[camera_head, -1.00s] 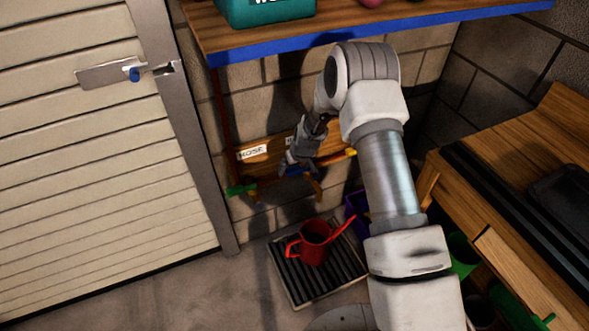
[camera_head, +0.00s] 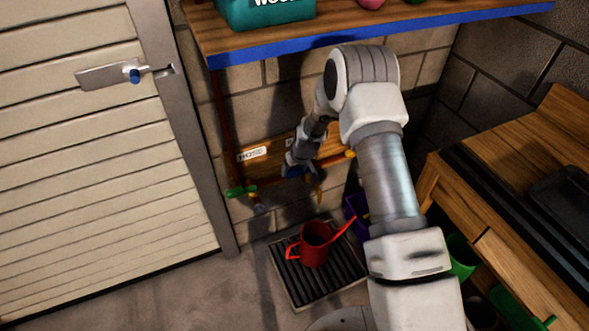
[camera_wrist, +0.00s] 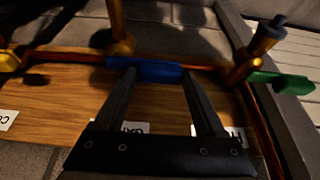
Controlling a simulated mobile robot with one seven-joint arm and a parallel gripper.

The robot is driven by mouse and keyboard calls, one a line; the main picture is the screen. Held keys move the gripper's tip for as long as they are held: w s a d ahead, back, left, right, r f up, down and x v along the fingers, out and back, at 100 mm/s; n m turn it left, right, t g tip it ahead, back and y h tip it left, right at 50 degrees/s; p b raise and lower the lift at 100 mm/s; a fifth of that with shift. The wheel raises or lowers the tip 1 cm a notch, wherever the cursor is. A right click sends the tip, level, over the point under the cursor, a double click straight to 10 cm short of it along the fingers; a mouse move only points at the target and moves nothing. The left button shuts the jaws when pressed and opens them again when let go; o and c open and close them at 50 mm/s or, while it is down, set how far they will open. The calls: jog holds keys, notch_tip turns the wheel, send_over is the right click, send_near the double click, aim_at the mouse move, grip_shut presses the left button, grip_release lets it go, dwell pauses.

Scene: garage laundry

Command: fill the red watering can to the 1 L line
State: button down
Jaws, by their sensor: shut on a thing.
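The red watering can (camera_head: 315,244) stands upright on a black slatted drain grate (camera_head: 345,284), its spout pointing up to the right. I cannot see its 1 L line or the level inside. On the wall above is a wooden board (camera_wrist: 60,103) with a pipe and several coloured tap handles. My gripper (camera_head: 292,169) is at the middle tap, above the can. In the wrist view, my gripper (camera_wrist: 158,75) is shut on the blue handle (camera_wrist: 150,72), which lies along the pipe. The middle label is partly hidden by my fingers. I cannot make out any water stream.
A green handle (camera_wrist: 282,84) sits by the label reading HOSE (camera_head: 253,153). A yellow handle (camera_wrist: 9,61) is at the board's other end. A blue-edged shelf (camera_head: 400,30) overhangs the taps. A purple container (camera_head: 354,206) stands right of the can; a wooden bench (camera_head: 530,150) is at right.

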jog(key=shift+s+d+f+n+b, duration=0.15)
jog(key=shift+s+d+n+b, duration=0.1)
jog(key=shift+n+b, duration=0.15)
jog(key=shift+s+d+n+y+b, duration=0.25)
jog(key=shift+s+n+y+b, duration=0.15)
jog(key=shift+n, duration=0.6)
grip_release()
jog(key=shift+r, duration=0.25)
jog(key=p+v, duration=0.4)
jog(key=v, duration=1.3)
jog(key=shift+w+r+p, duration=0.2)
jog(key=shift+w+p, duration=0.1)
jog(key=shift+p, duration=0.05)
